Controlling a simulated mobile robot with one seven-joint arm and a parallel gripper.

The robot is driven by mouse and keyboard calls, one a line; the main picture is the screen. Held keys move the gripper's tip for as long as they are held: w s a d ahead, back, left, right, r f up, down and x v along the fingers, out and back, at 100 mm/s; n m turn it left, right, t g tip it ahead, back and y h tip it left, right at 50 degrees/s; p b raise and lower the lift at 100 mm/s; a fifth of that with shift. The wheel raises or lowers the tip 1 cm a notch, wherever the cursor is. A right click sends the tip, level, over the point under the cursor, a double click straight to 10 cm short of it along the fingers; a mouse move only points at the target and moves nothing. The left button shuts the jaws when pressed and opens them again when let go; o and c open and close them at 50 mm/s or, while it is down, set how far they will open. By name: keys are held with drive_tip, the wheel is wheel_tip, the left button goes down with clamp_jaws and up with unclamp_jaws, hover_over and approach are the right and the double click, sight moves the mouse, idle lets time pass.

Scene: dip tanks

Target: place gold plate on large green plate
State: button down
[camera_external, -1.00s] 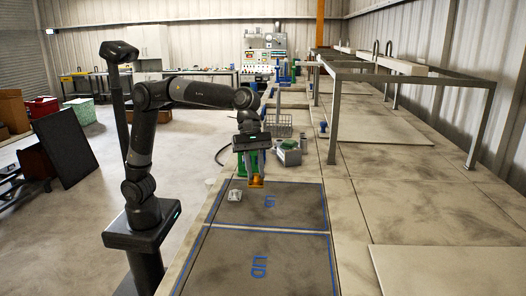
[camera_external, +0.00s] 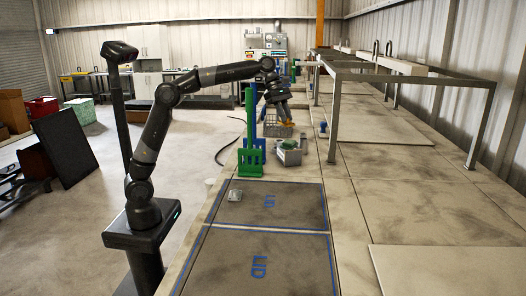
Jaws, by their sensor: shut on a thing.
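My gripper (camera_external: 283,113) is at the end of my outstretched arm, over the far part of the bench. It is shut on the gold plate (camera_external: 288,124), a small orange-yellow piece hanging below it. The gold plate shows in front of the wire basket and above the grey metal box; its exact height is hard to tell. A tall green plate-like piece (camera_external: 250,160) with slots stands upright at the bench's left edge, left of my gripper. A smaller green piece (camera_external: 289,144) lies in or on the grey box, below the gold plate.
A grey metal box (camera_external: 290,157) and a wire basket (camera_external: 277,130) stand close to my gripper. A blue upright piece (camera_external: 260,150) is beside the tall green one. A small clear or silvery object (camera_external: 235,195) lies on the dark lid (camera_external: 285,205). A metal frame (camera_external: 400,77) stands right.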

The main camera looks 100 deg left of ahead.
hover_over(291, 142)
drive_tip(key=s, duration=0.3)
drive_tip(key=f, duration=0.2)
drive_tip(key=shift+w+a+f+m+g+h, duration=0.15)
drive_tip(key=shift+w+a+f+m, duration=0.25)
drive_tip(key=shift+f, duration=1)
drive_tip(key=shift+w+a+f+m+g+h, duration=0.15)
drive_tip(key=shift+f+m, duration=0.3)
drive_tip(key=shift+f, duration=0.95)
drive_tip(key=shift+w+a+f+m+g+h, duration=0.2)
drive_tip(key=shift+w+f+m, duration=0.2)
drive_tip(key=shift+f, duration=1)
drive_tip(key=shift+f, duration=0.15)
drive_tip(key=c, duration=1.3)
unclamp_jaws()
